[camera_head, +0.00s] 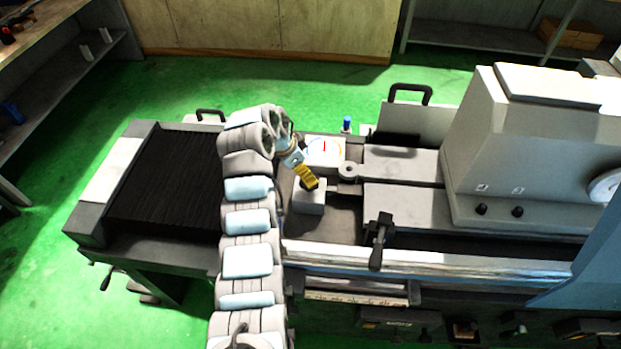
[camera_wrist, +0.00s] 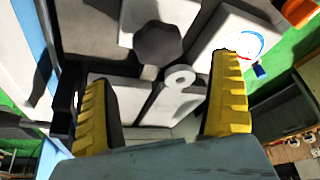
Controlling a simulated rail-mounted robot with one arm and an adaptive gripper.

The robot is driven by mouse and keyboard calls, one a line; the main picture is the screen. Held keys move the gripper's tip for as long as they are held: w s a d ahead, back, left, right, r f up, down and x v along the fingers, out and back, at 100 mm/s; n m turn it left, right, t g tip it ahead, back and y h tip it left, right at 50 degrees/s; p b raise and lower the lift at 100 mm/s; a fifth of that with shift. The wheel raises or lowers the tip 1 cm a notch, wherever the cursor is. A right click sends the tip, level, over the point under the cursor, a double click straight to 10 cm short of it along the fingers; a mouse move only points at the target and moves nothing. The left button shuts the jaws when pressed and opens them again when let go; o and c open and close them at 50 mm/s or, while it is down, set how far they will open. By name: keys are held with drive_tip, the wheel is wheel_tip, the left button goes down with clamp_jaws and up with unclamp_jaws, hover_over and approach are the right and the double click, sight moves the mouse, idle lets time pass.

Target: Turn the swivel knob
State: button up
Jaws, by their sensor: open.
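A dark faceted knob (camera_wrist: 158,45), which I take to be the swivel knob, shows in the wrist view on a pale grey block (camera_wrist: 140,12). In the head view the block (camera_head: 309,202) stands on the machine bed, and my gripper mostly hides the knob. My gripper (camera_head: 309,180) has yellow ribbed fingers and points down at the block from the upper left. In the wrist view my gripper (camera_wrist: 164,68) is open, its fingers wide apart and the knob ahead between the tips. I cannot tell whether a finger touches it.
A white dial plate (camera_head: 324,149) with a red mark lies behind the block. A round grey post (camera_head: 348,171) stands right of it. A dark lever (camera_head: 380,240) stands at the front right. The large grey housing (camera_head: 530,145) fills the right side.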

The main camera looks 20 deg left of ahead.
drive_tip(key=shift+x, duration=3.35)
drive_tip(key=shift+c, duration=0.5)
drive_tip(key=c, duration=1.1)
